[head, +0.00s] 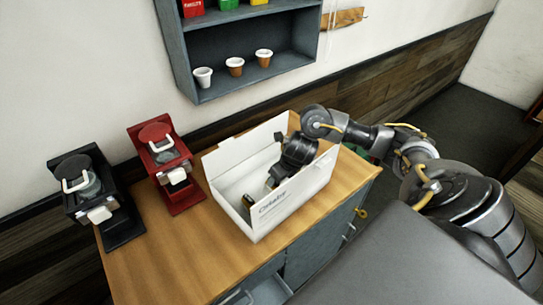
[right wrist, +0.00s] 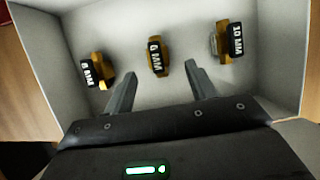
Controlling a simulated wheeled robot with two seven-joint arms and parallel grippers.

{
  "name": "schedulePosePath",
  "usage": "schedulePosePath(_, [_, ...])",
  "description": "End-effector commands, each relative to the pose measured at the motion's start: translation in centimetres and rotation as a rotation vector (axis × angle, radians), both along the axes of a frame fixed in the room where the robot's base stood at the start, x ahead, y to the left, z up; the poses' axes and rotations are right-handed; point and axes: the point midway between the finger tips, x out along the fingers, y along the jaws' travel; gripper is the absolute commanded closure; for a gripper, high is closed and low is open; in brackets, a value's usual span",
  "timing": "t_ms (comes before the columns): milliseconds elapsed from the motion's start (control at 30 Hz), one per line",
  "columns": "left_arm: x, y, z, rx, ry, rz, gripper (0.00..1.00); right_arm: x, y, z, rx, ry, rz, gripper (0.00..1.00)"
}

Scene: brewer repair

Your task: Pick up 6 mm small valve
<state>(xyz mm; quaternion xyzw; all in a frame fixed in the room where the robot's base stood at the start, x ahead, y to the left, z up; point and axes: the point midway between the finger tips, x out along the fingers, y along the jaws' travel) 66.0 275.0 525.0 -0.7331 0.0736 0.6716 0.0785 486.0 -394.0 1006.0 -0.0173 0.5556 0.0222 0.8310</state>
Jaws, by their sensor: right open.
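The 6 mm small valve (right wrist: 157,56) is a brass piece with a black label reading "6 MM". It stands in the middle of the white box (head: 287,206), between two similar valves. My right gripper (right wrist: 158,72) is open inside the box, its two fingers pointing toward the 6 mm valve, one to each side and short of it. In the head view my right gripper (head: 272,183) reaches down into the box, and the 6 mm valve cannot be made out there. My left gripper is not in view.
In the wrist view an 8 mm-looking valve (right wrist: 97,71) stands at left and a 10 mm valve (right wrist: 229,42) at right, near the box walls. A red brewer (head: 166,165) and a black brewer (head: 97,198) stand left of the box on the wooden counter (head: 165,262).

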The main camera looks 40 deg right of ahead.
Motion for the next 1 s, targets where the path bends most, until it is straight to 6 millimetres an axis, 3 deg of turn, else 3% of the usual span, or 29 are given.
schedulePosePath(133, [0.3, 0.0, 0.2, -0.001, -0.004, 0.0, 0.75, 0.5, 0.2, -1.4, 0.004, 0.003, -0.003, 0.44])
schedulePosePath(433, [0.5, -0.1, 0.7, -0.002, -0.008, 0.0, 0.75, 1.3, 0.3, -2.7, 0.006, 0.003, -0.005, 0.44])
schedulePosePath(700, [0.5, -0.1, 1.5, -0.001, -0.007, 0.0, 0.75, 3.1, 0.5, -5.9, 0.007, 0.001, -0.006, 0.44])
schedulePosePath(1000, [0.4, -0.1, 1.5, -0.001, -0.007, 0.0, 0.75, 3.4, 0.5, -6.6, 0.004, -0.001, -0.004, 0.44])
